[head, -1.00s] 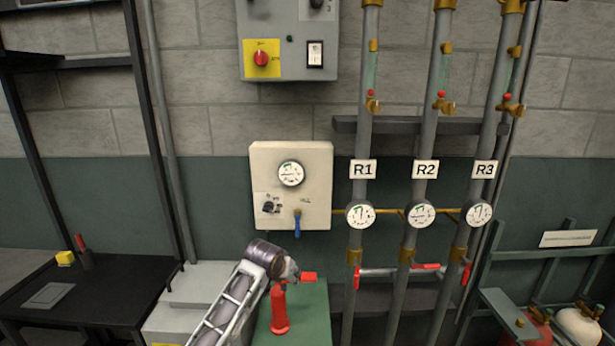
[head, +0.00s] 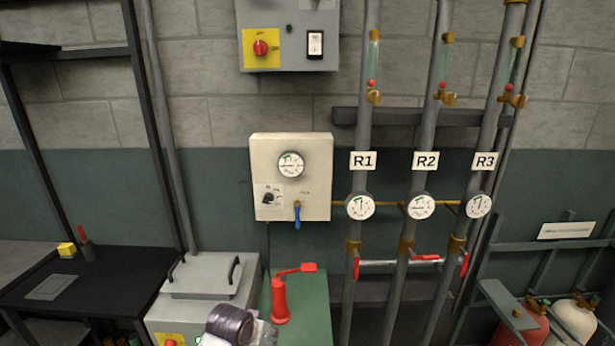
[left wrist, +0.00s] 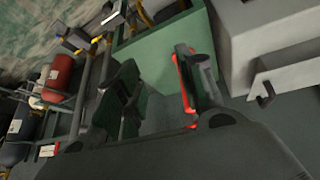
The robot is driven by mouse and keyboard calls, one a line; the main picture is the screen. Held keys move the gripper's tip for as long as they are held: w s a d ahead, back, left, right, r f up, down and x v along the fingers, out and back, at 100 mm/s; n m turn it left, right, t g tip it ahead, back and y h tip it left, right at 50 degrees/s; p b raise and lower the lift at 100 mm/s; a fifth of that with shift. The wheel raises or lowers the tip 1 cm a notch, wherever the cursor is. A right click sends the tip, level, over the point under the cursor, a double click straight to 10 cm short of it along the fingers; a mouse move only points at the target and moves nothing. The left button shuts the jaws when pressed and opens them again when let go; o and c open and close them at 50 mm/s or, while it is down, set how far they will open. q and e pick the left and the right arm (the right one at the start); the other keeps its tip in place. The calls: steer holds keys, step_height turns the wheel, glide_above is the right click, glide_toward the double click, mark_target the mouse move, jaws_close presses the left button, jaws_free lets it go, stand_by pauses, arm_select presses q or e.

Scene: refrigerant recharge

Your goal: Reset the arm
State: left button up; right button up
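My left arm shows only as a dark rounded link at the bottom edge of the head view; its gripper is below that view. In the left wrist view the left gripper (left wrist: 160,95) has its two dark fingers apart, with no object clearly between them. A red strip (left wrist: 183,88) runs along the right finger; I cannot tell whether it belongs to the finger or lies behind it. A red hand tool with a lever (head: 280,300) stands upright on the green bench (head: 312,310), apart from my arm link. My right gripper is not in view.
A grey box with handles (head: 205,278) stands left of the bench, and a black table (head: 95,285) further left. Pipes R1, R2 and R3 with gauges (head: 360,206) rise on the right. A beige gauge panel (head: 290,190) is on the wall. Cylinders (head: 575,320) stand at lower right.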

arm_select(q)
steer(key=s+a+f+g+y, duration=0.1)
steer(key=s+a, duration=0.4)
steer(key=s, duration=0.6)
steer(key=s+a+f+g+y, duration=0.1)
steer(key=s+a, duration=0.4)
steer(key=s, duration=0.6)
step_height(320, 180, down, 33)
steer(key=s+g, duration=0.1)
steer(key=s, duration=0.2)
steer(key=s+a+f, duration=0.2)
steer(key=s+f, duration=0.7)
steer(key=s, duration=0.2)
steer(key=s+a+f+g, duration=0.1)
steer(key=s+a+f, duration=0.1)
steer(key=s+f, duration=0.8)
steer(key=shift+s+a+f+g, duration=0.15)
steer(key=shift+s+f+g, duration=0.15)
steer(key=shift+s, duration=0.1)
